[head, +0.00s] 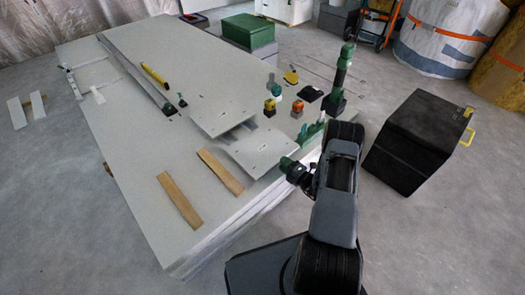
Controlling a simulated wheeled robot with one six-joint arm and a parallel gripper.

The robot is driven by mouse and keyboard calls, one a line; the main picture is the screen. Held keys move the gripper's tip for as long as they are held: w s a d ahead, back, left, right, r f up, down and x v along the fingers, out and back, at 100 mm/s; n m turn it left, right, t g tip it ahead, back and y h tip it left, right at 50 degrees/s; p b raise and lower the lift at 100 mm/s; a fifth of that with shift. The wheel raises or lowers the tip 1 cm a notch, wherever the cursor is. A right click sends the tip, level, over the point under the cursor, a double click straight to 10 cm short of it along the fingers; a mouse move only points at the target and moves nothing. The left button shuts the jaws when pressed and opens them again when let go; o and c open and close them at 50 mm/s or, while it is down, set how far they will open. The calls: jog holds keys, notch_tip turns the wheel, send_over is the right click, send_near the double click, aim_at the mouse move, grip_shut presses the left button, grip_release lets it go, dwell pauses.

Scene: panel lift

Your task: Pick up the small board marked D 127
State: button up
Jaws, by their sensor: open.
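Two small pale boards lie on the large stack of panels (120,110). One small board (222,108) lies further back, and the other small board (262,152) lies nearer, partly under or against its front edge. Both carry small dark marks, too small to read, so I cannot tell which is D 127. My gripper (290,168), green and dark, is at the right front edge of the stack, just right of the nearer board. It appears empty and is open, though its fingers are hard to make out. My arm hides part of the stack's right edge.
Two wooden strips (180,200) lie left of the boards. A yellow tool (154,75), small orange-and-dark items (270,107) and a tall dark-green device (340,75) stand or lie on the stack. A black box (417,140) stands on the floor at right. A green case (248,32) is behind.

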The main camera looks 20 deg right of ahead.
jog(key=shift+x, duration=1.05)
jog(key=shift+d, duration=0.1)
jog(key=shift+c, duration=0.3)
grip_shut()
